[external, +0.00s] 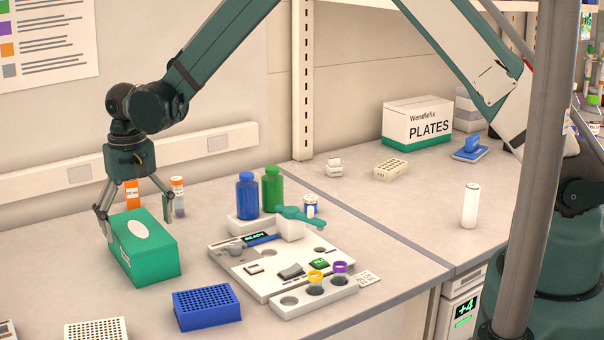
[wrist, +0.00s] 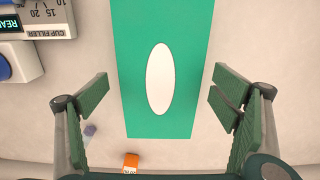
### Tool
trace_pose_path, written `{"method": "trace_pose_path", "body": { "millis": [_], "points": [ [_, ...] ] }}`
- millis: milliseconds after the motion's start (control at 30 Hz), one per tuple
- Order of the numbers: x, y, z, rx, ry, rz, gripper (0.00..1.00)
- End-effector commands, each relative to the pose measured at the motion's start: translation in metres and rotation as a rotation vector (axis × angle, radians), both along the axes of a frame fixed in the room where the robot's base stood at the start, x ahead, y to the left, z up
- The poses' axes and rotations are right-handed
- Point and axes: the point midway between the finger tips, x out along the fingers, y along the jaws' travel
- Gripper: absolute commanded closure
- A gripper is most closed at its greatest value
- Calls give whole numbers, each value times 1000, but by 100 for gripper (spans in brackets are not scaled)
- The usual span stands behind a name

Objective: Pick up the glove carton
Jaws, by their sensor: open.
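The glove carton (external: 146,257) is a green box with a white oval opening on top, lying on the bench at the left in the external view. In the wrist view the carton (wrist: 185,110) fills the middle, its oval seen from above. My gripper (external: 135,218) hangs above the far end of the carton with its fingers spread wide. In the wrist view my gripper (wrist: 161,103) is open, one finger on each side of the carton, with a gap to both sides. Nothing is held.
An orange-labelled item (external: 132,195) and an orange-capped tube (external: 178,197) stand close behind the carton. A blue rack (external: 207,306) sits in front of it. A pale instrument board (external: 262,278) and blue bottle (external: 247,196) lie to the right. Bench left of the carton is clear.

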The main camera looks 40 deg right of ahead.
Motion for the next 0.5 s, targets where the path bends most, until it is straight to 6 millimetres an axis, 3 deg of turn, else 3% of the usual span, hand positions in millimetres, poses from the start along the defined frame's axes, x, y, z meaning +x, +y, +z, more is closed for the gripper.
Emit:
{"method": "trace_pose_path", "body": {
  "millis": [500],
  "points": [
    [3,0,-42,0,0,0,13]
  ]
}}
